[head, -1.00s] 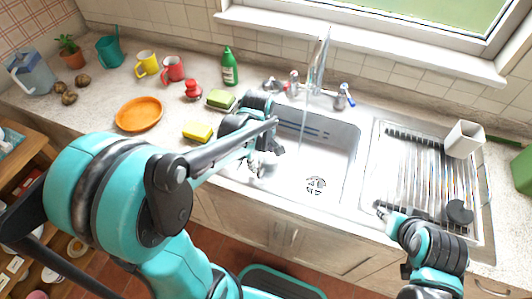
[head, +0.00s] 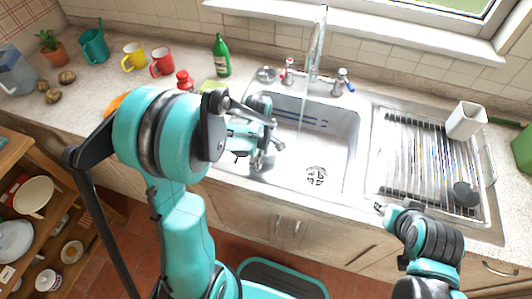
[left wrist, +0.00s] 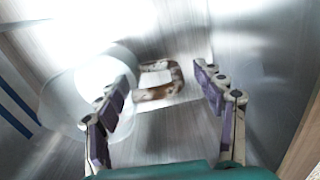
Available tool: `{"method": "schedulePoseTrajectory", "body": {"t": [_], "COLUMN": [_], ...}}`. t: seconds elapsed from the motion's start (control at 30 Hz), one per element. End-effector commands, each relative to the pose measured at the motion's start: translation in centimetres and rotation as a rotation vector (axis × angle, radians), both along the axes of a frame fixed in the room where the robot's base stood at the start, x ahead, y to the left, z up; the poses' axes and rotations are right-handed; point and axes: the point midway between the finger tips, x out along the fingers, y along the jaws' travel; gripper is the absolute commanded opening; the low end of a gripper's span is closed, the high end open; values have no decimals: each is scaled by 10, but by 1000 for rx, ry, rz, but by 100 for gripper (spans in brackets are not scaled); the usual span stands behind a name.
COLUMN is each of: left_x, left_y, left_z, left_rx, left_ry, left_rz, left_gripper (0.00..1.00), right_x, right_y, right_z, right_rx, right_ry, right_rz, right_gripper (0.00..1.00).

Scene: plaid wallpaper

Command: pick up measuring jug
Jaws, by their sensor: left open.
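A clear, round vessel that looks like the measuring jug (left wrist: 68,105) is in the steel sink in the left wrist view. Its brownish, bracket-shaped handle (left wrist: 176,84) points right. My left gripper (left wrist: 167,92) is open, with the handle between its two purple-padded fingers in the picture; I cannot tell whether they touch it. The left finger overlaps the jug's wall. In the head view, the left gripper (head: 258,156) is over the left part of the sink, and my arm hides most of the jug. My right gripper (head: 380,207) is low at the sink's right front; its jaws are too small to judge.
The sink (head: 338,150) has a tap (head: 318,45) with running water. A dish rack (head: 420,160) and white cup (head: 466,120) are at right. A green bottle (head: 221,56), red mug (head: 163,62), yellow mug (head: 134,57) and teal can (head: 94,42) stand on the back counter.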

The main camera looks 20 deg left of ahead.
Motion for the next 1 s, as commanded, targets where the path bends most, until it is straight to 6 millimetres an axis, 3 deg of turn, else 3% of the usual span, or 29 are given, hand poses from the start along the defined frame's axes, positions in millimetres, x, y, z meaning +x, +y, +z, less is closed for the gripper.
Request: {"method": "schedulePoseTrajectory", "body": {"t": [0.17,0.4,0.43,1.0], "left_x": [0,0,0,0], "left_y": [0,0,0,0], "left_z": [1,1,1,13], "left_rx": [0,0,0,0], "left_ry": [0,0,0,0], "left_rz": [0,0,0,0], "left_gripper": [69,5,0,0], "right_x": [0,0,0,0], "right_y": [0,0,0,0], "right_z": [1,1,1,8], "right_rx": [0,0,0,0], "right_ry": [0,0,0,0], "right_rz": [0,0,0,0], "right_gripper": [40,40,40,40]}}
